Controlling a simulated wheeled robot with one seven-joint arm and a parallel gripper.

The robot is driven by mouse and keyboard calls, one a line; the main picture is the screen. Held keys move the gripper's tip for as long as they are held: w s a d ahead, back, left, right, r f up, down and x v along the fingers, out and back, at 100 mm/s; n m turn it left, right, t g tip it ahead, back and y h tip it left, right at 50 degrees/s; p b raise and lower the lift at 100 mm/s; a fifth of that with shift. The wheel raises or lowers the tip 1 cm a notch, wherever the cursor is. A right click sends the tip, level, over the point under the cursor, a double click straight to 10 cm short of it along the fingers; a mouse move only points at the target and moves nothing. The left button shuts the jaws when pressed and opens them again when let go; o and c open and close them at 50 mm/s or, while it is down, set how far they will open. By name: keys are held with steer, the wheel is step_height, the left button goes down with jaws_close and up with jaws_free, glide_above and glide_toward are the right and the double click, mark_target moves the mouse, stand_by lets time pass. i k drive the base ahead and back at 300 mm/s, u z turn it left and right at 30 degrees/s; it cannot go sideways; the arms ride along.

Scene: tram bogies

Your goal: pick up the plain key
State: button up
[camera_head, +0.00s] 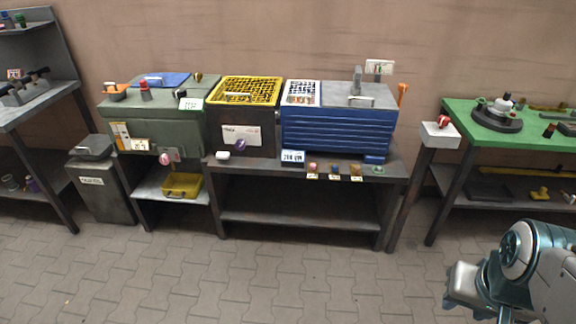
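I cannot make out the plain key for certain. Several small items with yellow tags stand in a row on the front of the middle bench: a reddish one (312,166), a darker one (334,168) and an orange one (356,169). They are too small to tell whether any is a key. My arm shows at the lower right, and its pale end, which seems to be my gripper (461,284), is over the floor, well apart from the benches. Its fingers are not clear, so I cannot tell whether it is open or shut.
The middle bench (300,215) carries a blue louvred cabinet (337,131) and a dark box with a yellow grid top (249,92). A green cabinet (150,118) stands left, a green-topped table (475,131) right. A grey bin (101,194) stands at left. The paved floor (250,285) in front is clear.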

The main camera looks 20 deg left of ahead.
mark_target(355, 88)
steer(key=z, duration=0.7)
steer(key=k, duration=0.1)
steer(key=u, duration=1.65)
steer(key=i, duration=0.5)
steer(key=u, duration=0.15)
